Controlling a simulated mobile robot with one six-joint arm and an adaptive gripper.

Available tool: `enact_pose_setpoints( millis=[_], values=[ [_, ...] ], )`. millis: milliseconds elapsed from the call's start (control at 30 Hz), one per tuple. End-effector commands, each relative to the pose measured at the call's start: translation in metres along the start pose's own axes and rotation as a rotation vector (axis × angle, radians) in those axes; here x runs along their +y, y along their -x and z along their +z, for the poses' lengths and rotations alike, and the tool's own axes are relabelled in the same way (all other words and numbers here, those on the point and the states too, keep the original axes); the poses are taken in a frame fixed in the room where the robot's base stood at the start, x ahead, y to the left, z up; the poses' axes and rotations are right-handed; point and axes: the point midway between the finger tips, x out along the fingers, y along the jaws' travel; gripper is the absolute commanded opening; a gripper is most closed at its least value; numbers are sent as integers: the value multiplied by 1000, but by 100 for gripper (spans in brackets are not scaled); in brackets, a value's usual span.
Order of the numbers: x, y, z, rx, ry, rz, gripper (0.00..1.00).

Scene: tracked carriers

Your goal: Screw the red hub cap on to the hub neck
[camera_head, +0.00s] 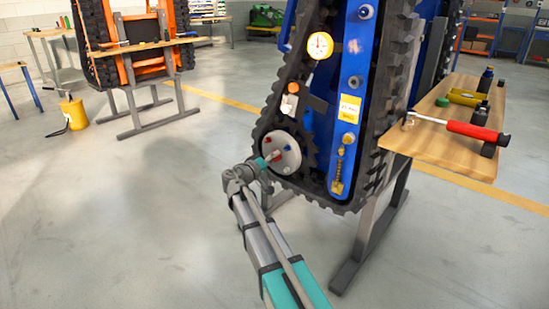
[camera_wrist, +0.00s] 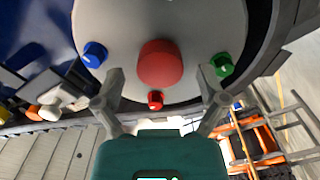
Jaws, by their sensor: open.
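The red hub cap (camera_wrist: 160,64) sits at the middle of the grey hub disc (camera_wrist: 205,25) in the wrist view, seen face on. The hub neck is hidden behind it, so I cannot tell how far the cap is on. My gripper (camera_wrist: 161,82) is open, with one finger to the left and one to the right of the cap, both apart from it. In the head view, my gripper (camera_head: 266,160) is at the hub disc (camera_head: 291,158) low on the blue tracked carrier, and covers part of the disc's middle.
Small blue (camera_wrist: 94,54), green (camera_wrist: 222,64) and red (camera_wrist: 155,99) caps stick out around the disc. Black track (camera_head: 262,125) surrounds the hub. A wooden shelf (camera_head: 425,145) at right holds a red-handled tool (camera_head: 472,131) and bottles.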

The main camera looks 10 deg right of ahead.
Motion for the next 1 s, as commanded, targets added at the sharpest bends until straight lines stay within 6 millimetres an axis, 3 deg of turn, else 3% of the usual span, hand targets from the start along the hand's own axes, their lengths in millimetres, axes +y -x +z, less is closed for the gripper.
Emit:
enact_pose_setpoints(
  millis=[500, 1000],
  values=[
    [0, 0, 0, 0, 359, 0, 91],
    [0, -1, 0, 0, 373, 0, 91]
  ],
)
